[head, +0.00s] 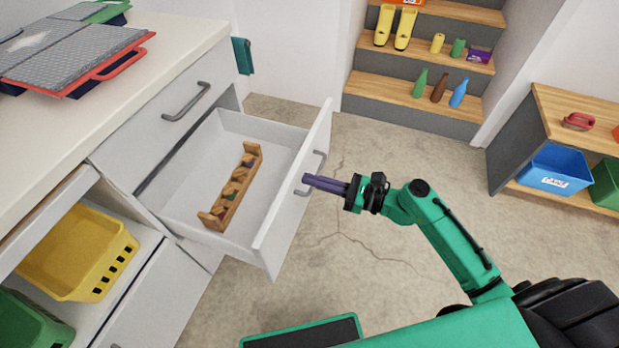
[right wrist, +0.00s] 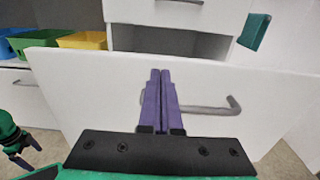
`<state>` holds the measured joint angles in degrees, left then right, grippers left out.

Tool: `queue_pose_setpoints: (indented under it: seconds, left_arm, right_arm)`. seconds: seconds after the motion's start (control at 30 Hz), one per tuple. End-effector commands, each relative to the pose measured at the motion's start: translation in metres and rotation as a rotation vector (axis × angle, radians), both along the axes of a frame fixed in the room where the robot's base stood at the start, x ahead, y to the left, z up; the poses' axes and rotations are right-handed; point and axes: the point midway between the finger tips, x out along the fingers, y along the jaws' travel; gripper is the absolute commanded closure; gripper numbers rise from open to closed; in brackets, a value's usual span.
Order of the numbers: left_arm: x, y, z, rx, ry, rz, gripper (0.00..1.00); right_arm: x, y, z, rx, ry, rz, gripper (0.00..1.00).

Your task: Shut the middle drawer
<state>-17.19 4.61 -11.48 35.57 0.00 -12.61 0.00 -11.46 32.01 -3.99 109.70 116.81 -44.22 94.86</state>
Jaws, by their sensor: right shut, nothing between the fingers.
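The middle drawer (head: 289,226) of the white cabinet is pulled well out in the head view. Its white front, with a grey bar handle (head: 321,158), faces my right arm. My right gripper (head: 308,181) has its purple fingers shut and empty, pointing at the drawer front beside the handle. In the right wrist view the fingers (right wrist: 161,75) overlap the drawer front (right wrist: 85,90), with the handle (right wrist: 205,109) partly behind them. I cannot tell whether they touch. What seems to be my left gripper (right wrist: 22,150) shows small at the left of that view; its jaws are unclear.
A wooden rack (head: 232,190) with small items lies inside the drawer. The drawer above (head: 185,105) is shut. A yellow crate (head: 80,255) sits on the cabinet's shelf at left. Steps (head: 420,100) with several items stand behind. The floor right of the drawer is clear.

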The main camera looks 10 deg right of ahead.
Motion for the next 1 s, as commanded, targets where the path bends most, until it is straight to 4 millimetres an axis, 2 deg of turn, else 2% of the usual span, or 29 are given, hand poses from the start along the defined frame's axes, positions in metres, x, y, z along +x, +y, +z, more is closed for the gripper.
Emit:
queue_pose_setpoints:
  seconds: [0.13,0.67,0.83,1.0]
  left_arm:
    - [0.000,0.000,0.001,0.000,-0.001,0.000,0.00]
    - [0.001,-0.001,0.002,-0.001,-0.001,0.001,0.00]
    - [0.000,-0.001,0.006,-0.001,-0.001,0.001,0.00]
    - [0.000,-0.001,0.009,-0.001,0.000,0.001,0.00]
  right_arm:
    - [0.007,0.010,0.000,0.001,0.000,0.000,1.00]
    - [0.011,0.018,0.001,0.001,0.000,0.000,1.00]
    - [0.023,0.037,0.002,0.003,-0.002,0.000,1.00]
    - [0.043,0.069,0.003,0.005,-0.003,0.002,1.00]
